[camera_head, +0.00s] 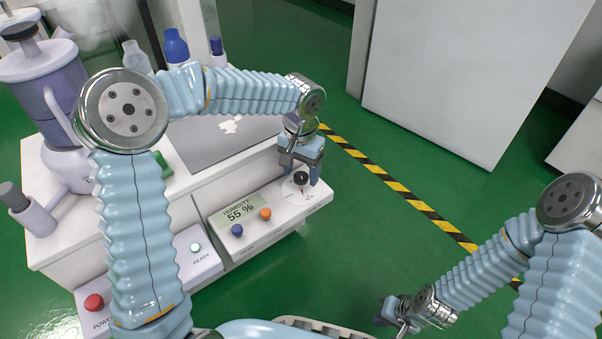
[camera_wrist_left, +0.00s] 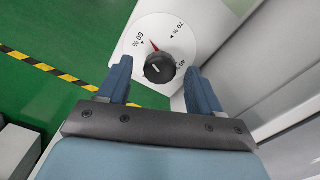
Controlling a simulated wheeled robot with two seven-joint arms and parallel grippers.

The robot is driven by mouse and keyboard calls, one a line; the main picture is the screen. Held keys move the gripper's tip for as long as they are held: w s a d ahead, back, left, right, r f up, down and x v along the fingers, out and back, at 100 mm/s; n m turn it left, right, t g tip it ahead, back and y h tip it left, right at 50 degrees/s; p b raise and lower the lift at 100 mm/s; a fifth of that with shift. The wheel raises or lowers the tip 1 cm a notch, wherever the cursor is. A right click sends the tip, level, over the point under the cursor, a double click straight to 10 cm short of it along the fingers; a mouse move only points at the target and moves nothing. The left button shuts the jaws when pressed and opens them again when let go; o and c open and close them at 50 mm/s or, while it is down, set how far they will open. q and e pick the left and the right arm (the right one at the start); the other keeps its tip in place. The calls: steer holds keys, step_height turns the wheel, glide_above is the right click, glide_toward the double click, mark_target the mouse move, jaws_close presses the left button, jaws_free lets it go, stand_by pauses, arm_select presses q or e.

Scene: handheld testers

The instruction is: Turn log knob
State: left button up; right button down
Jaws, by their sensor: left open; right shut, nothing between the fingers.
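The black ribbed knob (camera_head: 301,178) sits at the right end of the white humidity panel. In the left wrist view the knob (camera_wrist_left: 160,67) has a white line on top, and a red pointer on its dial (camera_wrist_left: 150,40) points near the 60 % mark. My left gripper (camera_head: 300,165) is open over the knob, which lies between and slightly beyond the fingertips in the left wrist view (camera_wrist_left: 160,75). I cannot tell whether the fingers touch it. The display (camera_head: 238,212) reads HUMIDITY 55 %. My right gripper (camera_head: 395,315) is shut and empty, low at the right, away from the panel.
A blue button (camera_head: 237,230) and an orange button (camera_head: 265,213) sit left of the knob. A READY button (camera_head: 195,247) and a red POWER button (camera_head: 94,302) are further left. Green floor is clear to the right.

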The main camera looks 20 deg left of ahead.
arm_select(q)
steer(key=shift+f, duration=0.25)
steer(key=c, duration=1.1)
steer(key=shift+o, duration=0.2)
steer(key=shift+r+m+p, duration=0.25)
steer(key=shift+m+p, duration=0.9)
steer(key=shift+m, duration=0.25)
steer(key=m+p, duration=0.2)
steer(key=m, duration=0.1)
steer(key=shift+m, duration=0.3)
steer(key=m+p, duration=0.3)
steer(key=m, duration=0.2)
steer(key=shift+f+m+p, duration=0.15)
steer(key=shift+m+p, duration=0.35)
steer(key=shift+m, duration=0.5)
